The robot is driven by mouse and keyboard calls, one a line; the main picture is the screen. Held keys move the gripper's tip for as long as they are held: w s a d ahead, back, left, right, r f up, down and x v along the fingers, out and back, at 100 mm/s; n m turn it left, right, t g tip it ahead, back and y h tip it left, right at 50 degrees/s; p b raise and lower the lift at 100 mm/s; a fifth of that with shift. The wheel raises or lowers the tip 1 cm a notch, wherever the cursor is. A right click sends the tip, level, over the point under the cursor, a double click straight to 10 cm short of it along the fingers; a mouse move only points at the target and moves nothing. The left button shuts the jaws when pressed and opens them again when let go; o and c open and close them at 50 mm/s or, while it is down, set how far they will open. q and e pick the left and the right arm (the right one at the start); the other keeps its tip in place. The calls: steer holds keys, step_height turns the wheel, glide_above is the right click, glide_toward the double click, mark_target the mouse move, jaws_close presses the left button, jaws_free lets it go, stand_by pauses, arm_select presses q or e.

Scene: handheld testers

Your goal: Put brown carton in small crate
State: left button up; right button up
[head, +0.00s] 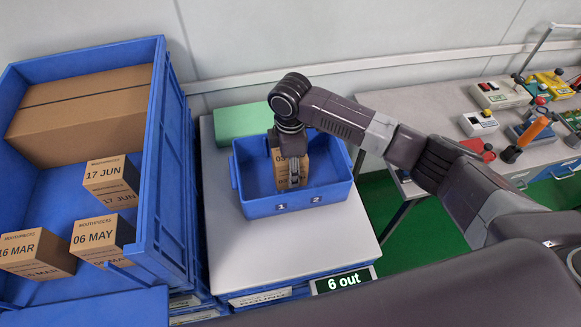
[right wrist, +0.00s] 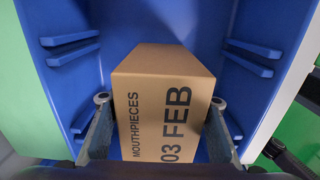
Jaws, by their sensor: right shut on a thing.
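The small blue crate (head: 240,180) stands on a grey-topped surface in the middle of the head view, with small labels "1" and "2" on its front rim. My right gripper (head: 293,184) reaches down into it, shut on a brown carton (head: 276,172). In the right wrist view the carton (right wrist: 160,100) reads "MOUTHPIECES 03 FEB" and sits between the two fingers, with the blue crate walls (right wrist: 118,22) around it. I cannot tell whether its base touches the crate floor. My left gripper is not in view.
A large blue bin (head: 148,165) at left holds a big brown box (head: 85,115) and several small dated cartons (head: 102,238). A green block (head: 243,121) lies behind the crate. A sign (head: 343,281) reads "6 out". A bench (head: 430,110) with handheld testers stands right.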

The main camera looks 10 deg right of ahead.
steer(key=o, duration=1.3)
steer(key=shift+r, duration=0.1)
step_height(320, 180, up, 12)
steer(key=shift+b, duration=0.8)
